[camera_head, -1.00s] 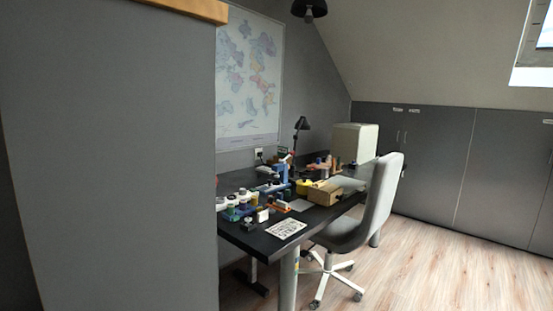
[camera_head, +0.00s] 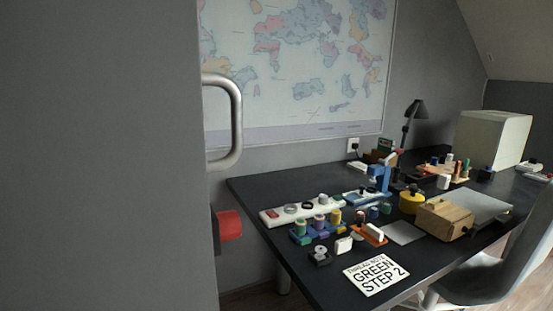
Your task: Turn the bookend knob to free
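I cannot pick out the bookend or its knob for certain. The dark desk (camera_head: 310,270) stands right of centre with many small things on it. A wooden block-like box (camera_head: 442,218) on it has a small dark knob-like part low on its right side. A blue upright device (camera_head: 380,178) with a red-tipped lever stands behind the box. A red rounded part (camera_head: 229,225) juts from behind the grey panel's edge at left; I cannot tell what it belongs to. My gripper is not in view.
A tall grey panel (camera_head: 100,150) with a metal handle (camera_head: 238,122) fills the left. A grey chair (camera_head: 515,260) stands at the desk's right. Thread spools (camera_head: 318,223) and a yellow pot (camera_head: 411,200) crowd the desk.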

